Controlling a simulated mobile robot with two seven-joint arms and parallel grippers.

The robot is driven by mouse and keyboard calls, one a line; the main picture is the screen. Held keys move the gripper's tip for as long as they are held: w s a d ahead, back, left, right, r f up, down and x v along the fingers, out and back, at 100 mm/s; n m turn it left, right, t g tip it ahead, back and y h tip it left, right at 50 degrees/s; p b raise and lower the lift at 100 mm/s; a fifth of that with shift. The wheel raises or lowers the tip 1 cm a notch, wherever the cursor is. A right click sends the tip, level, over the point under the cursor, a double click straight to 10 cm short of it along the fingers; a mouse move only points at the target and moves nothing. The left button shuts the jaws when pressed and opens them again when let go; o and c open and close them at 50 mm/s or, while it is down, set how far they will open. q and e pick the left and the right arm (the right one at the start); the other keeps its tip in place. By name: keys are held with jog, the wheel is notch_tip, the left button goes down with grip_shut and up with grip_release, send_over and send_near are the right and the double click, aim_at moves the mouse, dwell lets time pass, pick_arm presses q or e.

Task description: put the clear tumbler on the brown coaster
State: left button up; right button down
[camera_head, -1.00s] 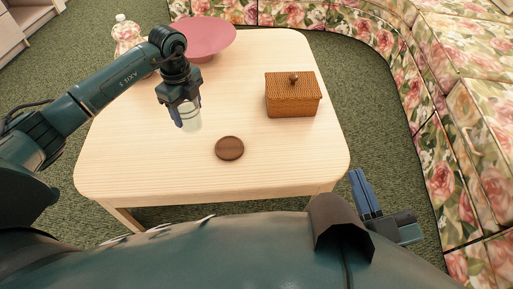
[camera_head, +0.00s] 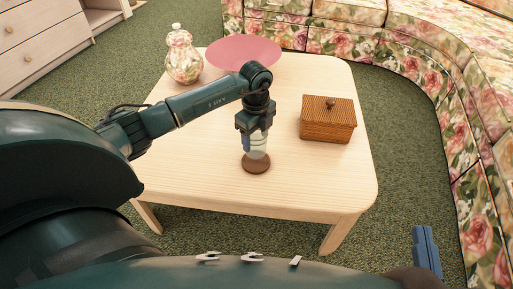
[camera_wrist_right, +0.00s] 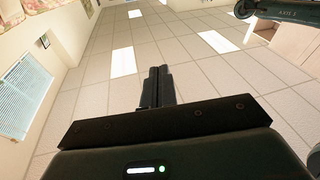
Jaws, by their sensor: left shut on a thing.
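The clear tumbler (camera_head: 259,153) is upright in my left gripper (camera_head: 257,143), which points down and is shut on it. The tumbler's upper part is partly hidden by the fingers. The brown coaster (camera_head: 256,168) lies flat on the table, directly below the tumbler in the head view. I cannot tell whether the tumbler's base touches the coaster or is slightly above it. My right gripper (camera_head: 427,250) is off the table at the lower right. In the right wrist view its two fingers (camera_wrist_right: 158,86) are together with nothing between them.
A wicker box (camera_head: 327,124) with a lid knob stands right of my left gripper on the pale wooden table (camera_head: 200,178). A floral sofa (camera_head: 460,130) curves around the right.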

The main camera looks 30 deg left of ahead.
aim_at(256, 145)
pick_arm(q)
notch_tip(256, 145, down, 3)
jog(key=shift+f+b, duration=0.2)
jog(key=shift+b, duration=0.35)
jog(key=shift+f, duration=0.25)
jog(key=o, duration=1.1)
pick_arm(e)
jog(key=shift+a, duration=0.15)
